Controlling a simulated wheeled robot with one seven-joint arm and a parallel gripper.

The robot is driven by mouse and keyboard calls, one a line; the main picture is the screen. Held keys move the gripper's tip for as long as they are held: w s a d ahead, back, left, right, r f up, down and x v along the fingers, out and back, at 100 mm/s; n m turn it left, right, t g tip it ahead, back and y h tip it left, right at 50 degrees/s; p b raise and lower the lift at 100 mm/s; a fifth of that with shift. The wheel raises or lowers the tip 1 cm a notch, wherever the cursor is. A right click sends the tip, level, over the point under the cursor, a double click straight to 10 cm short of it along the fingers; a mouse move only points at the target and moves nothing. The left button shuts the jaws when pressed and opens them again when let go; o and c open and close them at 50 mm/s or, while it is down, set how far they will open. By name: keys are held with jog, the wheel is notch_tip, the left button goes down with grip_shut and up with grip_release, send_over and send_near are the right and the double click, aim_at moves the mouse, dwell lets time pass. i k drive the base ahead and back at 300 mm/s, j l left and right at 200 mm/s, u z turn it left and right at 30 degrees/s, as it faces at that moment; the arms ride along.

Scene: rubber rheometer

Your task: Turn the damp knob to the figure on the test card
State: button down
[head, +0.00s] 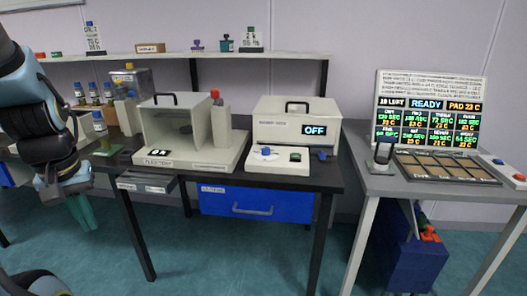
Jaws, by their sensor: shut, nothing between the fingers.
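The machine's display (314,130) reads OFF. My gripper (82,214) hangs at the far left, below the bench-top level, well away from the dial. Its teal fingers are shut and empty.
An open-fronted cream machine (190,145) stands to the left. A blue drawer (253,205) hangs under the bench. A grey table (400,182) with a readout board (430,95) stands right.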

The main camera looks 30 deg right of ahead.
aim_at(265, 150)
jog(key=i+l, duration=0.15)
jog(key=l, duration=0.25)
jog(key=i+l, duration=0.2)
jog(key=l, duration=0.2)
jog(key=i+l, duration=0.15)
jog(key=l, duration=0.25)
jog(key=i+l+u, duration=0.1)
jog(key=l, duration=0.3)
jog(key=i, duration=0.05)
